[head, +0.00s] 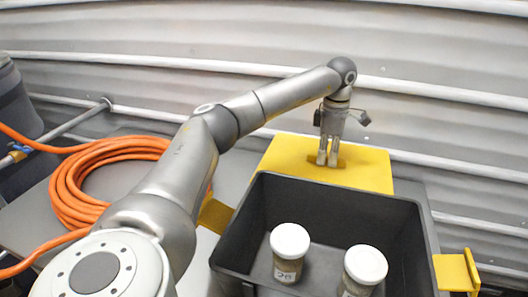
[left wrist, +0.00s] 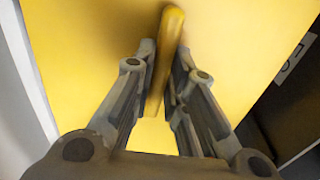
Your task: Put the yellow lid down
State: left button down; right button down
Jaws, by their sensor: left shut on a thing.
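The yellow lid (head: 290,160) is a flat plate just behind the dark bin's far rim. My left gripper (head: 328,163) points down onto it and is shut on its raised bar handle. In the left wrist view the lid (left wrist: 250,45) fills most of the picture. There the handle (left wrist: 165,60) runs between the two fingers of the left gripper (left wrist: 164,95). I cannot tell whether the lid rests on the surface below or hangs just above it. My right gripper is not in view.
The open dark bin (head: 232,240) holds two white-capped jars (head: 290,240) (head: 365,265). Yellow brackets (head: 215,215) (head: 457,271) stand at its sides. A coiled orange hose (head: 75,190) lies on a grey surface at left. A corrugated wall (head: 430,110) with pale rails closes the back.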

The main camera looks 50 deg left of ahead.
pick_arm(q)
jog(key=shift+s+f, duration=0.1)
jog(key=shift+f, duration=0.1)
notch_tip(320, 180, down, 9)
jog(key=shift+f+p, duration=0.2)
jog(key=shift+p, duration=0.9)
jog(key=shift+f, duration=0.1)
jog(key=c, duration=1.4)
grip_release()
jog(key=shift+f, duration=0.1)
jog(key=shift+c, duration=0.2)
